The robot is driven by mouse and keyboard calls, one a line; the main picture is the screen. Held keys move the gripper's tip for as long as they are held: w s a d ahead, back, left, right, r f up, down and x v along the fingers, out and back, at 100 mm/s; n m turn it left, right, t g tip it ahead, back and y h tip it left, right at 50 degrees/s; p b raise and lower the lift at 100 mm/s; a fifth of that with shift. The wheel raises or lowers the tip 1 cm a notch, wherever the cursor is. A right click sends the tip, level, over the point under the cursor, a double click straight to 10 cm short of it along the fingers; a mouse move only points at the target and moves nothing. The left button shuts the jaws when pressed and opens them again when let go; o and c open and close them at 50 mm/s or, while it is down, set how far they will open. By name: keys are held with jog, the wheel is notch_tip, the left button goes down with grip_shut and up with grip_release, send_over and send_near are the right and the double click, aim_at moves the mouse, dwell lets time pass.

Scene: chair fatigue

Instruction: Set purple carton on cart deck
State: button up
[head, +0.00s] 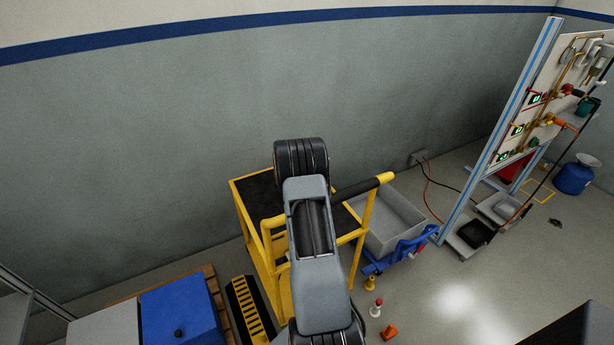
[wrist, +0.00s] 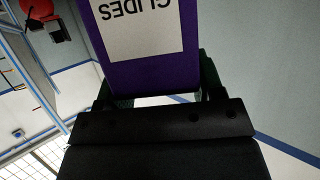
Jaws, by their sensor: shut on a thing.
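The purple carton (wrist: 152,75) has a white label with upside-down lettering that reads "GLIDES". It fills the top middle of the wrist view. My gripper (wrist: 155,97) is shut on it, with a dark finger on each side. The cart (head: 275,264) is a yellow frame with a black top deck (head: 257,192), in the middle of the head view. My arm stretches across the cart and hides part of the deck. The carton and my gripper cannot be made out in the head view, so their height over the deck cannot be told.
A grey bin (head: 397,222) on a blue trolley stands right of the cart. A blue box (head: 180,312) and a black-and-yellow striped piece (head: 248,308) are at lower left. Small cones (head: 375,308) stand on the floor. A tall panel rig (head: 520,125) is at right. A wall runs behind.

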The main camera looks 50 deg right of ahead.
jog(key=f, duration=0.1)
jog(key=d+f, duration=0.1)
jog(key=f, duration=0.1)
jog(key=shift+w+f, duration=0.1)
jog(key=shift+f, duration=0.45)
jog(key=shift+f, duration=0.1)
jog(key=o, duration=1.4)
jog(key=shift+f, duration=0.1)
jog(key=shift+o, duration=0.2)
